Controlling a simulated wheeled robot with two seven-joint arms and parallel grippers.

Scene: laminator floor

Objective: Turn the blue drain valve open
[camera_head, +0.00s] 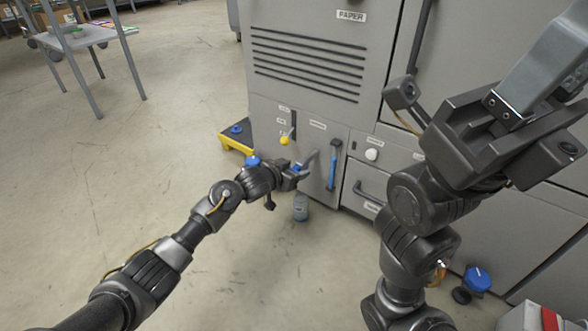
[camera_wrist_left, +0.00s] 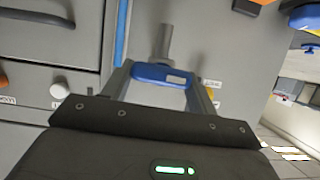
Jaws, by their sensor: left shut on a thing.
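The blue drain valve handle (camera_wrist_left: 160,74) sits between the two fingers of my left gripper (camera_wrist_left: 165,82) in the left wrist view, with a grey stem (camera_wrist_left: 166,44) behind it. In the head view, my left gripper (camera_head: 304,167) is at the lower front of the grey machine, shut on the handle, of which only a bit of blue (camera_head: 296,168) shows. My right gripper (camera_head: 545,68) is raised close to the camera at the upper right, its fingertips not clearly shown.
A small bottle (camera_head: 300,207) stands on the floor under the valve. A blue vertical bar (camera_head: 332,168), a yellow knob (camera_head: 284,140) and a white knob (camera_head: 372,154) are on the panel (camera_head: 265,110). A yellow-edged platform (camera_head: 232,144) is to the left.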

